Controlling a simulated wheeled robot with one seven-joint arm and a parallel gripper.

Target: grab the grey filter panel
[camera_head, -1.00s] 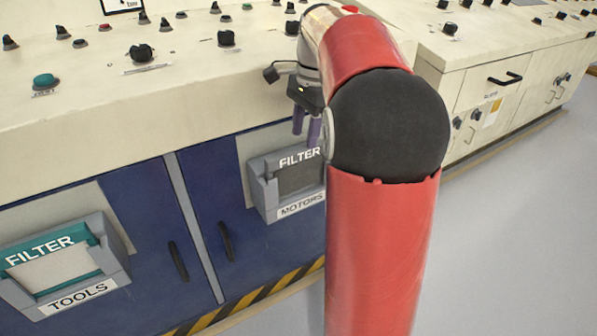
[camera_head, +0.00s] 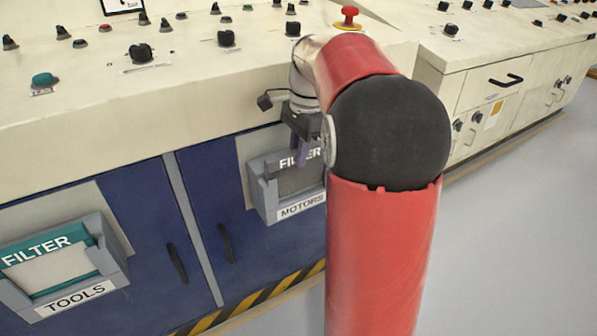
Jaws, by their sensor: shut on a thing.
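The grey filter panel (camera_head: 291,182) sits in a grey holder (camera_head: 262,198) labelled MOTORS on the blue cabinet front, right of the centre. Its top edge carries the word FILTER, now partly covered by my gripper. My gripper (camera_head: 303,158) points down at the panel's top edge, its purple fingers over the FILTER lettering. It is shut on the panel's top edge, though the contact itself is small and partly hidden. My red arm hides the right end of the panel and holder.
A teal filter panel (camera_head: 35,250) sits in a second holder labelled TOOLS (camera_head: 76,299) at the lower left. The cream console (camera_head: 190,95) with knobs juts out above the holders. Black door handles (camera_head: 226,243) stand out below. Grey floor (camera_head: 510,240) is clear at right.

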